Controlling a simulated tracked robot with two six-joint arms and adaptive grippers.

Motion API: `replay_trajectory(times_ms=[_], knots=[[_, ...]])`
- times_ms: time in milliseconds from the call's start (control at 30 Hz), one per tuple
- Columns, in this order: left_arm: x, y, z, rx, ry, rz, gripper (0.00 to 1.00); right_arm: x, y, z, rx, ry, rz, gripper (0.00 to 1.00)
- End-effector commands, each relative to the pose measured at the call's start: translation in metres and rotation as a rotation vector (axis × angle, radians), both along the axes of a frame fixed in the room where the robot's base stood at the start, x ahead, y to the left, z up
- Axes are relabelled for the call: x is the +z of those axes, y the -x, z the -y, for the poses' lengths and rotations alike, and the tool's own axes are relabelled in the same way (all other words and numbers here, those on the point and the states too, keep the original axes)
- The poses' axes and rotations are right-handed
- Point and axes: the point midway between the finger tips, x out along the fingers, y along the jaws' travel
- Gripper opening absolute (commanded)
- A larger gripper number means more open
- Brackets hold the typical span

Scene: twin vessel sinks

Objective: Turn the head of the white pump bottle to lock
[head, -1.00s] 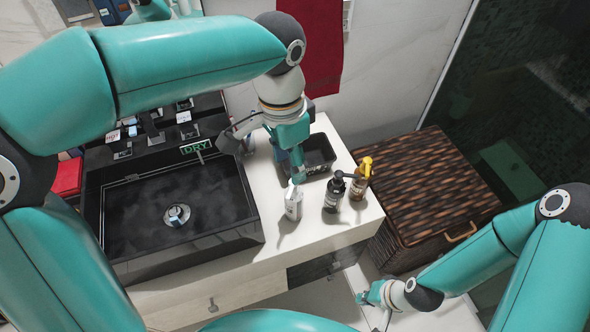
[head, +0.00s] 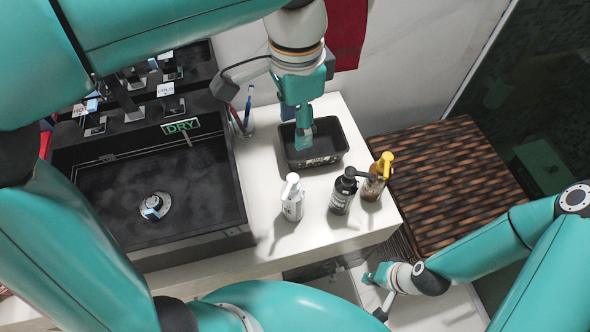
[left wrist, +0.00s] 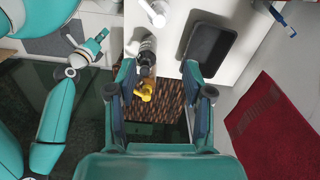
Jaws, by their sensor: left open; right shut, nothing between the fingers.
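The white pump bottle (head: 292,204) stands upright on the white counter, left of a black pump bottle (head: 343,192). Its white pump head is in clear view. In the left wrist view the white bottle (left wrist: 153,13) is at the top edge, partly cut off. My left gripper (head: 304,140) is open and empty. In the head view it appears over the black tray, behind the white bottle and apart from it. Its two fingers (left wrist: 160,80) are spread in the left wrist view. My right gripper (head: 376,284) is shut and empty, low in front of the counter.
A brown bottle with a yellow pump (head: 375,182) stands right of the black one. The black tray (head: 333,152) is behind the bottles. A dark sink (head: 215,205) lies left, with a toothbrush cup (head: 241,126) beside it. A wicker hamper (head: 450,175) stands right.

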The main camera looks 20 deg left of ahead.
Motion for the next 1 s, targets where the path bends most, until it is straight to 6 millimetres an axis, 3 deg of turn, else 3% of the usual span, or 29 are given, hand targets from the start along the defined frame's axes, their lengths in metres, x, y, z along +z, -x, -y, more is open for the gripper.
replay_trajectory(times_ms=[600, 800, 1000], knots=[[-0.122, 0.002, -0.004, 0.010, -0.001, -0.005, 0.51, -0.006, 0.000, 0.000, 0.000, 0.000, 0.000, 0.00], [-0.147, 0.002, -0.004, 0.011, 0.000, -0.003, 0.51, -0.007, 0.000, 0.000, 0.000, 0.000, 0.000, 0.00], [-0.155, 0.002, -0.004, 0.012, 0.001, -0.001, 0.51, -0.007, 0.000, 0.000, 0.000, 0.000, 0.000, 0.00]])
